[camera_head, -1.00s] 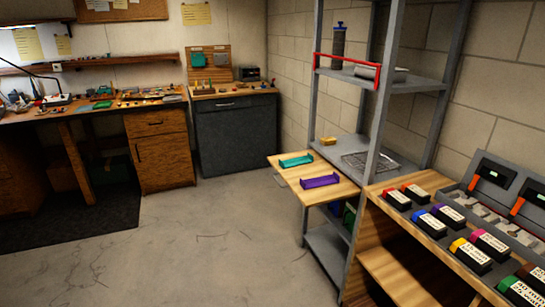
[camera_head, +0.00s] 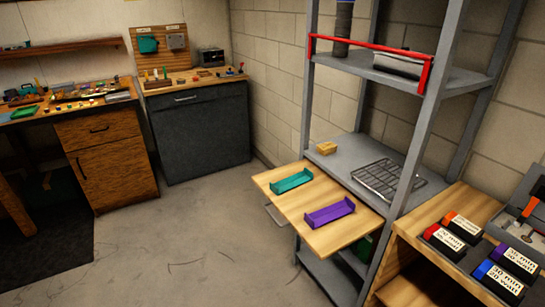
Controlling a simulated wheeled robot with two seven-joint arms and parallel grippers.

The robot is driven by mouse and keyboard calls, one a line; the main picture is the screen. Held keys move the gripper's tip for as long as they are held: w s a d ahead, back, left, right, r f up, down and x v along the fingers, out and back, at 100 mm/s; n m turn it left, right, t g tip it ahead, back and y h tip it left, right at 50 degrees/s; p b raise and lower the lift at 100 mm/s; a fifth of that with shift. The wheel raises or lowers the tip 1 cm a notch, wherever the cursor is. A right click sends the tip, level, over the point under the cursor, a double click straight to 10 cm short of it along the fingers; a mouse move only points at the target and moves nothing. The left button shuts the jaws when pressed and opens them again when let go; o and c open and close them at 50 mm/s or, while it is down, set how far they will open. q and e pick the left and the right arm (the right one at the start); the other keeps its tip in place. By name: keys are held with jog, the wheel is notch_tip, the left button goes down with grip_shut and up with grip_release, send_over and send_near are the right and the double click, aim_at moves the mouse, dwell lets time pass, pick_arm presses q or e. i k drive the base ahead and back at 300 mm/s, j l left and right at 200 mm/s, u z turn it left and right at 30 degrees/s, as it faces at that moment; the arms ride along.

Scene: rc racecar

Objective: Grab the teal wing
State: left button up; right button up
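The teal wing (camera_head: 291,181) is a shallow tray-like piece with raised ends. It lies on a light wooden board (camera_head: 273,206) that sticks out from the grey metal shelf unit. A purple wing (camera_head: 329,212) of similar shape lies on the same board, nearer to me and to the right, apart from the teal one. Neither of my grippers shows in the head view.
The grey shelf unit (camera_head: 422,150) has upright posts and a red bar (camera_head: 368,57) across its upper shelf. A wire rack (camera_head: 385,178) and a yellow block (camera_head: 327,148) lie on its middle shelf. Labelled battery packs (camera_head: 444,242) stand at right. The floor (camera_head: 190,250) at left is clear.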

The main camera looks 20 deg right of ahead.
aim_at(292, 181)
jog(key=i, duration=1.4)
jog(key=i+j+z, duration=0.1)
jog(key=i, duration=1.25)
jog(key=i+z, duration=0.1)
jog(key=z, duration=0.4)
jog(key=i+z, duration=0.1)
jog(key=z, duration=0.35)
jog(key=i+j+z, duration=0.1)
jog(key=z, duration=0.4)
jog(key=j+z, duration=0.2)
jog(key=z, duration=0.25)
jog(key=i+j+z, duration=0.1)
jog(key=z, duration=0.4)
jog(key=j+z, duration=0.2)
jog(key=z, duration=0.25)
